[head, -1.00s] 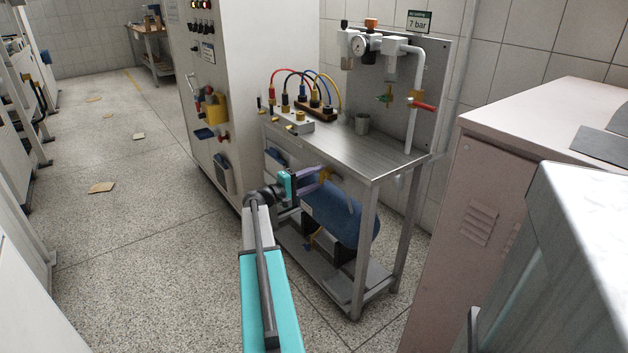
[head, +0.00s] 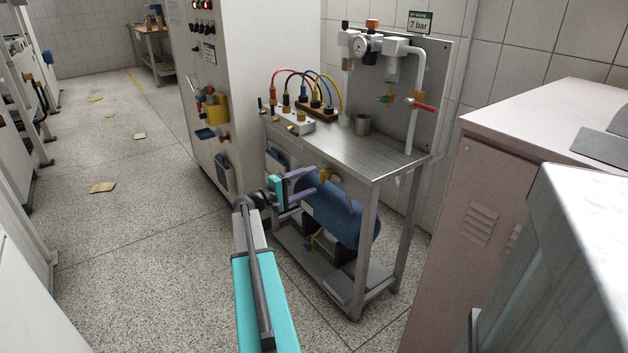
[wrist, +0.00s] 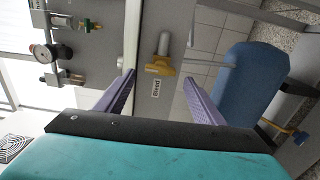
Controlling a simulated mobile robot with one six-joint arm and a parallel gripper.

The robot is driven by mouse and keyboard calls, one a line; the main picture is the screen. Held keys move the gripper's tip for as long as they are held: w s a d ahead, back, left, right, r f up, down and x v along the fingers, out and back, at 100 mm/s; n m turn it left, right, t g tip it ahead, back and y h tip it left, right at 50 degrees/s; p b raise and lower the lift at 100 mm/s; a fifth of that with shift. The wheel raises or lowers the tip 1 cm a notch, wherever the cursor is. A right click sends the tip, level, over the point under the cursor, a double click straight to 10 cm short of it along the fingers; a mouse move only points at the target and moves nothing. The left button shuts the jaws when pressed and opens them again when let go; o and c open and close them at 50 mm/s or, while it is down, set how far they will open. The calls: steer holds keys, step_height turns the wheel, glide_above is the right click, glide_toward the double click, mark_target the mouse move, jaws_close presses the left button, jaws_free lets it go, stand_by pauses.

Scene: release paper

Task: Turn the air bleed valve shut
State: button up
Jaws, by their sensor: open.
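In the head view the yellow handle (head: 326,175) shows under the tabletop, above the blue tank. My gripper (wrist: 160,78) is open, with one purple finger on each side of the handle in the wrist view. Nothing is between the fingers that I can see touching them. In the head view my gripper (head: 308,184) is at the front left of the tank, and its exact gap to the handle is hard to tell.
The blue tank (head: 340,213) lies under the metal bench (head: 350,152). A pressure gauge (head: 361,46) and a red-handled valve (head: 424,106) are on the back panel. A pink cabinet (head: 485,200) stands right; the left floor is mostly open.

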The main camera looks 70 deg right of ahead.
steer(key=v, duration=1)
steer(key=shift+p, duration=0.3)
